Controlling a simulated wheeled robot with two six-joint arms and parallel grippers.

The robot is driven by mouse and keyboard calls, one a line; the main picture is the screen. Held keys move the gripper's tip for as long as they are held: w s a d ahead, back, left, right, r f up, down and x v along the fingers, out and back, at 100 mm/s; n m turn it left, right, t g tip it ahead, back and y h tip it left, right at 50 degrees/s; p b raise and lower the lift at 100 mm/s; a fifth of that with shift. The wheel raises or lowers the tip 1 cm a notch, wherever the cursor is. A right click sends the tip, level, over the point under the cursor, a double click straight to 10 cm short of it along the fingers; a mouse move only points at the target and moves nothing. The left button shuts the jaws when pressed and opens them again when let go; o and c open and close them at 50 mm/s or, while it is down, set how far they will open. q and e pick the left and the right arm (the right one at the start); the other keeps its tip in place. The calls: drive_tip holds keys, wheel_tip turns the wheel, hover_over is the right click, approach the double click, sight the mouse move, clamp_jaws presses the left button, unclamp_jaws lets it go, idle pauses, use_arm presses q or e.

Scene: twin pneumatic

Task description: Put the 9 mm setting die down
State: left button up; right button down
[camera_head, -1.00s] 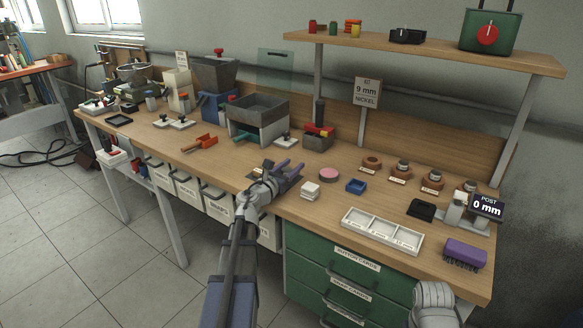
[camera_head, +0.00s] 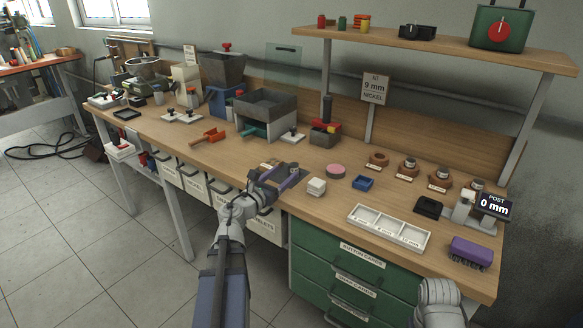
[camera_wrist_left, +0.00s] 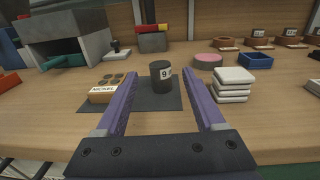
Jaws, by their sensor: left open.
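The 9 mm setting die (camera_wrist_left: 161,77) is a dark upright cylinder with a white label showing a 9. In the left wrist view it stands on a dark square mat (camera_wrist_left: 150,101) on the bench. My left gripper (camera_wrist_left: 162,88) is open, with its two purple fingers reaching either side of the die's line and a gap between each finger and the die. In the head view my left gripper (camera_head: 283,177) is low over the bench's front edge, and I cannot pick out the die there.
Behind are a pink disc (camera_head: 336,171) and a blue tray (camera_head: 363,183). A grey box stand (camera_head: 265,112) is at the back left.

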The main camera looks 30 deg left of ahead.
use_arm(q)
drive_tip(key=shift+s, duration=1.4)
